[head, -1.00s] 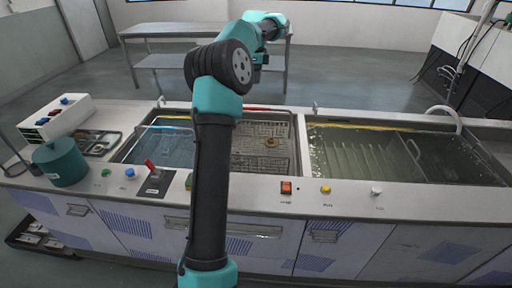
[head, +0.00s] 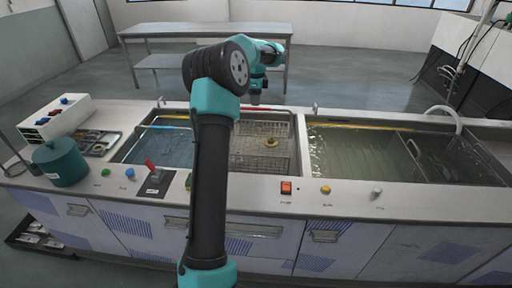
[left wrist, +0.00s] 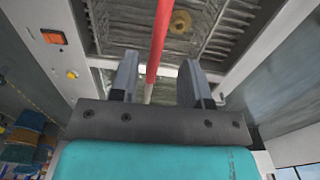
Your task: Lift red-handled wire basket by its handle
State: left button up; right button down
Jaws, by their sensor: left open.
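The wire basket (head: 280,160) sits in the left tank, with a small brass-coloured round part (head: 271,142) inside. In the left wrist view the basket's mesh (left wrist: 225,25) and the round part (left wrist: 180,21) show beyond my fingers. The red handle bar (left wrist: 161,35) runs lengthwise in that view, lined up between the two fingers; I cannot tell whether it is at their depth. My left gripper (left wrist: 158,62) is open and empty. In the head view the left gripper (head: 255,98) points down above the basket's far edge. My right gripper is out of view.
The right tank (head: 365,150) holds murky liquid and a divider. A teal pot (head: 60,162) and a white box with coloured knobs (head: 56,117) stand at the left. A red lever (head: 150,165) and buttons line the front ledge. A metal table (head: 205,40) is behind.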

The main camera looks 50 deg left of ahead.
aim_at(256, 109)
pick_arm(q)
jog(key=f, duration=0.5)
jog(key=shift+d, duration=0.2)
grip_shut()
dwell(0.4)
